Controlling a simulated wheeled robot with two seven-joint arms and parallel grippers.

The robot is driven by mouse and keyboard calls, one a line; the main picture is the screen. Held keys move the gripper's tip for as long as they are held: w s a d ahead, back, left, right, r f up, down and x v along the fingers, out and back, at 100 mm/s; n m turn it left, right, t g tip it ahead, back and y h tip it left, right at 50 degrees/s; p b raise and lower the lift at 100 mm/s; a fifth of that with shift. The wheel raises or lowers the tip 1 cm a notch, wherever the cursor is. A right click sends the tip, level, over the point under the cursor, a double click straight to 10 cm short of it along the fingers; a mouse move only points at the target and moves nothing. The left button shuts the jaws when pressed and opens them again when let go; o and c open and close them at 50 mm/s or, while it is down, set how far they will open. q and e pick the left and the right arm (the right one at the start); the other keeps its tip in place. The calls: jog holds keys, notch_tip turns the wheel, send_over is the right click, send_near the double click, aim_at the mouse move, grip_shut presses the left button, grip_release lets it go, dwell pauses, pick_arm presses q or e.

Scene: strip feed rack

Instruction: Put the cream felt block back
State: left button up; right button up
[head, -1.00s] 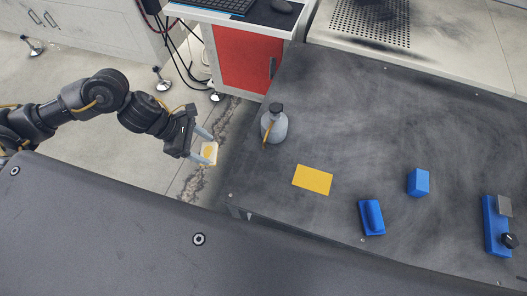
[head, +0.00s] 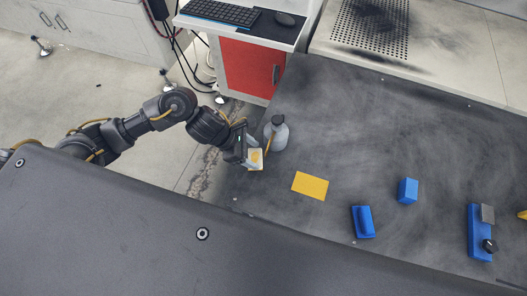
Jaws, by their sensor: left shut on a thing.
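The cream felt block (head: 256,160) has a yellow patch on its face. My left gripper (head: 253,158) is shut on it, near the left edge of the dark table, just left of and below the grey bottle (head: 276,134). I cannot tell whether the block touches the bottle or the table. A flat yellow rectangle (head: 310,186) lies on the table to the right of the block. My right gripper is not in view.
A blue block with a raised grip (head: 363,222), a blue cube (head: 408,191) and a blue fixture with a black knob (head: 480,232) are on the dark table (head: 400,130). A desk with a keyboard (head: 221,13) stands behind. The table's middle is clear.

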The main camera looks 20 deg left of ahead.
pick_arm(q)
jog(key=shift+w+d, duration=0.25)
jog(key=shift+d, duration=0.45)
jog(key=shift+w+d, duration=0.25)
jog(key=shift+d, duration=0.4)
jog(key=shift+d+p, duration=0.2)
jog(key=shift+p, duration=0.15)
jog(key=f, duration=0.3)
jog(key=shift+w+d+p, duration=0.1)
jog(key=shift+d+p, duration=0.1)
jog(key=shift+p, duration=0.15)
jog(key=shift+f, duration=0.3)
jog(key=shift+f, duration=0.15)
jog(key=o, duration=0.7)
jog(key=shift+c, duration=0.2)
